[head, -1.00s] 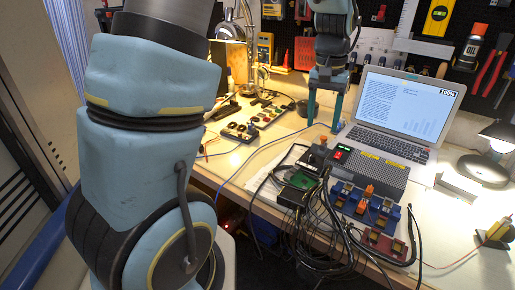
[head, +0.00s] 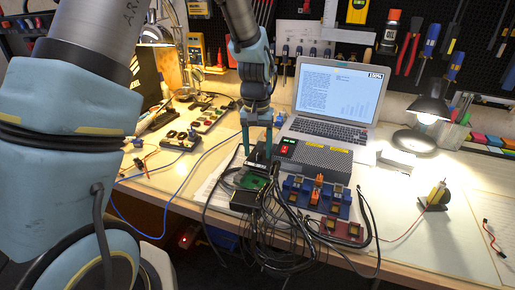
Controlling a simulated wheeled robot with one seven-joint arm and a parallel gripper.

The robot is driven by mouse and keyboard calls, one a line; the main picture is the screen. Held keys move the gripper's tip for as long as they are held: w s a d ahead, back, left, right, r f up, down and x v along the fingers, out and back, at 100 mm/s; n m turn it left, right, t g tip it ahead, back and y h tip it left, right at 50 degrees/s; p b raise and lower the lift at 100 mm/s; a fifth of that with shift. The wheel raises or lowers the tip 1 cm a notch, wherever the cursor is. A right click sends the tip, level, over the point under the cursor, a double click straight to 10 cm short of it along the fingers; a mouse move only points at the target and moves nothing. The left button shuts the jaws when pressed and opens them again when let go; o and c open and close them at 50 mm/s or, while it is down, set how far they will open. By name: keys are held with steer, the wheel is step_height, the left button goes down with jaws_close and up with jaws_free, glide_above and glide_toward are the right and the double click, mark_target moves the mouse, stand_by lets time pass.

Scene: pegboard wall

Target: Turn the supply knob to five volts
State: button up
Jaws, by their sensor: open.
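The supply looks like a dark, ribbed box (head: 325,160) with yellow labels on top and a small lit red part (head: 287,149) near its left end. It stands on the bench in front of the laptop. My gripper (head: 257,152) points down at the left end of the box, its two teal fingers apart with a gap between them. The fingertips are close to the box's left end; I cannot tell whether they touch it. I cannot make out the knob or its setting; the fingers and cables crowd that spot.
A tangle of black cables (head: 275,225) hangs over the bench edge beside a green circuit board (head: 256,181). Blue terminal blocks (head: 330,200) sit in front of the box. An open laptop (head: 335,100) stands behind, a lit lamp (head: 432,110) to the right.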

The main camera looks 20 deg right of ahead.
steer(key=shift+f, duration=0.15)
steer(key=shift+c, duration=0.2)
jaws_close()
stand_by(0.4)
